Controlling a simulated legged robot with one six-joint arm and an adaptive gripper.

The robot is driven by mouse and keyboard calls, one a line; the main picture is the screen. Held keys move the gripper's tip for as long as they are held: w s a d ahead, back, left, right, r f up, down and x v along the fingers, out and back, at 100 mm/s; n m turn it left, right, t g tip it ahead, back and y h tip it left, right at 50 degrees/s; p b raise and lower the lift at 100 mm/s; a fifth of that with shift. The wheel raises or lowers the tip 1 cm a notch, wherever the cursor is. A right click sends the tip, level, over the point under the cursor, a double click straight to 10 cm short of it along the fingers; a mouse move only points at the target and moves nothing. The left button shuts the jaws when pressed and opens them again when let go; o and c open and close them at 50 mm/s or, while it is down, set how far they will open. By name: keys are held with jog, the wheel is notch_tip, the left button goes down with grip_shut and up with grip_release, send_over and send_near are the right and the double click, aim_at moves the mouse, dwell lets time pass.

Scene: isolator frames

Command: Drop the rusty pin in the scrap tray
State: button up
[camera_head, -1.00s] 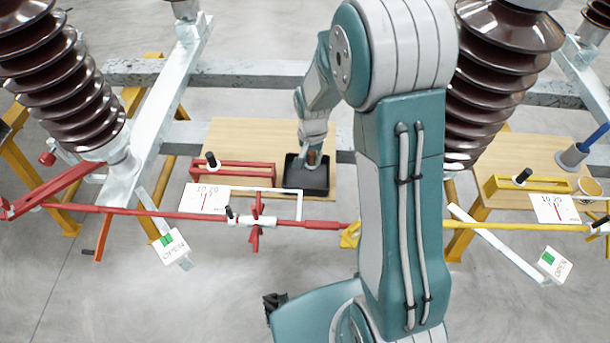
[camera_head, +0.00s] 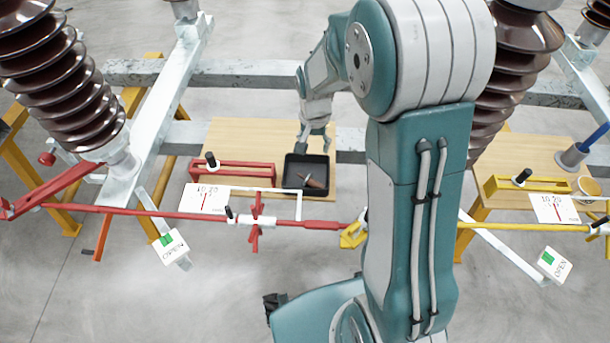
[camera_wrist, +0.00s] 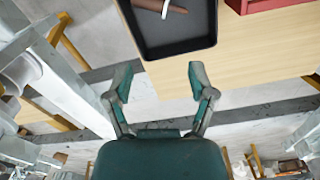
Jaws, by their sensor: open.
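The rusty pin (camera_head: 313,182) lies inside the black scrap tray (camera_head: 290,175) on the wooden table behind the red rod. The pin looks brown with a pale part at one end. In the wrist view the pin (camera_wrist: 172,6) and the tray (camera_wrist: 180,45) are at the top, cut off by the picture edge. My gripper (camera_head: 315,143) is at the back edge of the tray, above it and apart from the pin. In the wrist view my gripper (camera_wrist: 160,78) has its fingers spread wide with nothing between them.
A red holder (camera_head: 235,175) stands left of the tray on the same table (camera_head: 240,135). A red rod (camera_head: 150,212) runs across in front. A yellow holder (camera_head: 535,184) stands on the right table. Brown insulators (camera_head: 65,95) rise at left and right.

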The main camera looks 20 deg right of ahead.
notch_tip(320, 180, up, 7)
jog(key=shift+f, duration=0.15)
jog(key=shift+d, duration=0.15)
jog(key=s+r+n+t, duration=0.2)
jog(key=s+r+n, duration=0.1)
jog(key=s+r, duration=0.4)
jog(key=s+r+n+t, duration=0.3)
jog(key=s+r, duration=0.4)
jog(key=s, duration=0.7)
jog(key=shift+a+t, duration=0.2)
jog(key=shift+t, duration=0.1)
